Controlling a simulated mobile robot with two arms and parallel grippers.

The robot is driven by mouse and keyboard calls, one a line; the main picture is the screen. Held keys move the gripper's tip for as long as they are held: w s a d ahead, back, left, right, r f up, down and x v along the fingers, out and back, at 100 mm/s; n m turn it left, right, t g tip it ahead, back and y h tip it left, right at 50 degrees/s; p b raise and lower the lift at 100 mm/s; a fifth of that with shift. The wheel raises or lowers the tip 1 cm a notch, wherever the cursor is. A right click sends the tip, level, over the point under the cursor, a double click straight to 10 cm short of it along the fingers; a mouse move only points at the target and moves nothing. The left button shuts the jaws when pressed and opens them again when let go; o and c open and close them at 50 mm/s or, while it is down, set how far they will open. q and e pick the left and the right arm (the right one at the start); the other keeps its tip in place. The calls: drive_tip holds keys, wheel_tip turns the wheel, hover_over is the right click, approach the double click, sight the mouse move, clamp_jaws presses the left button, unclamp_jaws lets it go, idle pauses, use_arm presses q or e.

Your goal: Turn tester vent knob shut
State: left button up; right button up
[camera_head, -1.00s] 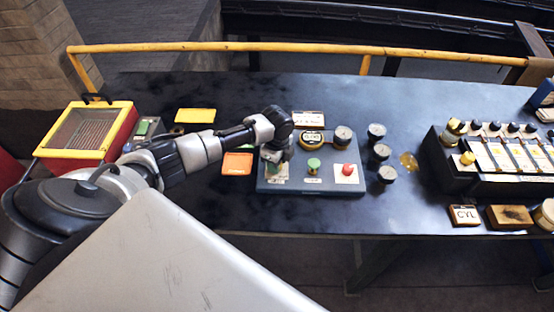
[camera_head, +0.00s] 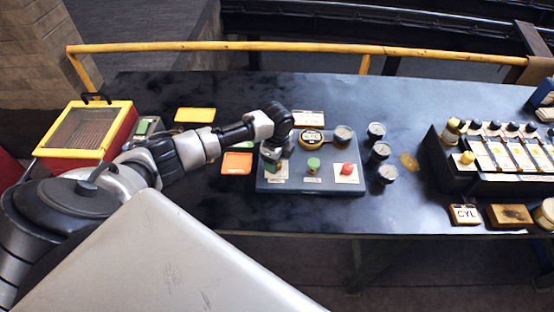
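The tester (camera_head: 318,185) is a blue-grey box on the dark bench. Its top carries a green button (camera_head: 313,164), a red button (camera_head: 347,169), a round yellow-rimmed dial (camera_head: 311,140) and a dark gauge (camera_head: 343,134). My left arm reaches in from the left, and my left gripper (camera_head: 273,156) points down over the tester's left side. The wrist hides that part of the panel, so I cannot make out the vent knob or the fingertips' opening. A white label (camera_head: 278,171) shows just in front of the gripper. My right gripper is out of view.
Several dark gauges (camera_head: 381,152) stand right of the tester. A rack with yellow knobs (camera_head: 453,176) is further right. A yellow-framed red box (camera_head: 119,133) stands at left. Orange (camera_head: 237,163) and yellow (camera_head: 195,115) cards lie near the arm. The back bench is clear.

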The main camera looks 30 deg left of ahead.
use_arm(q)
wheel_tip(320, 180, up, 10)
drive_tip(key=b, duration=0.1)
drive_tip(key=shift+b, duration=0.35)
drive_tip(key=shift+f, duration=0.1)
